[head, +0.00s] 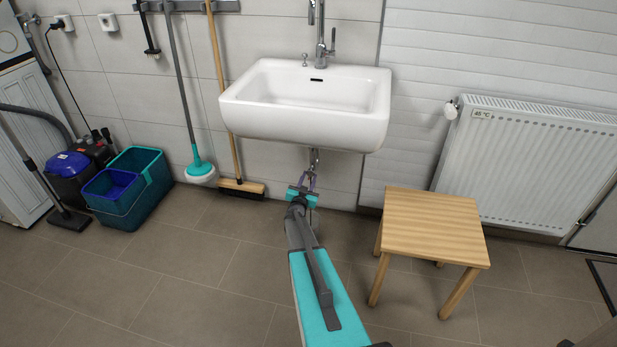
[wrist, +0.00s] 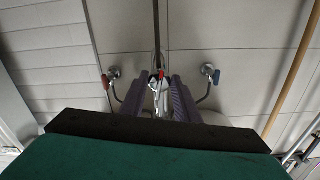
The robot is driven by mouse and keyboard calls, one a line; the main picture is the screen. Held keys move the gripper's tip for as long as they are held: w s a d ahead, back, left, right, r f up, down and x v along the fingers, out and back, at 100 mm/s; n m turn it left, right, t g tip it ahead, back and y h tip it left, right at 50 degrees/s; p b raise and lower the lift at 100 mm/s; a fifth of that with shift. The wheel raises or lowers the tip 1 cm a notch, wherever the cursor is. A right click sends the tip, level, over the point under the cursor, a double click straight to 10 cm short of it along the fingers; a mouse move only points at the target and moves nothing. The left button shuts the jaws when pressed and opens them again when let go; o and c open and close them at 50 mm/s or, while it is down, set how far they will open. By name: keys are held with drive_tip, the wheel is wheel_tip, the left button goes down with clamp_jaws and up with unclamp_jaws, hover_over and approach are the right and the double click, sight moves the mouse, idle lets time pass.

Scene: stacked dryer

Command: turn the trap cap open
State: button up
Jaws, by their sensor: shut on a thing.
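My gripper (head: 310,180) reaches in under the white sink (head: 305,105), at the chrome trap pipe (head: 315,158). In the wrist view the two purple fingers of my gripper (wrist: 158,90) stand on either side of a chrome part of the trap. My gripper is shut on this part, which I take to be the trap cap (wrist: 156,86). A small red mark (wrist: 161,74) shows on it between the fingertips. The cap is small in the picture and partly hidden by the fingers, so its turn angle cannot be told.
Two wall valves, with a red handle (wrist: 106,80) and a blue handle (wrist: 216,76), flank the trap. A wooden stool (head: 432,225) stands right of my arm. A broom (head: 240,188), a mop (head: 199,170) and a teal bucket (head: 130,205) stand left. The floor between is clear.

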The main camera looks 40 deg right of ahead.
drive_tip(key=shift+n, duration=0.3)
drive_tip(key=o, duration=1)
drive_tip(key=shift+o, duration=0.2)
drive_tip(key=v, duration=1.3)
drive_tip(key=shift+s+a, duration=0.2)
drive_tip(key=shift+a, duration=0.15)
drive_tip(key=shift+a, duration=0.1)
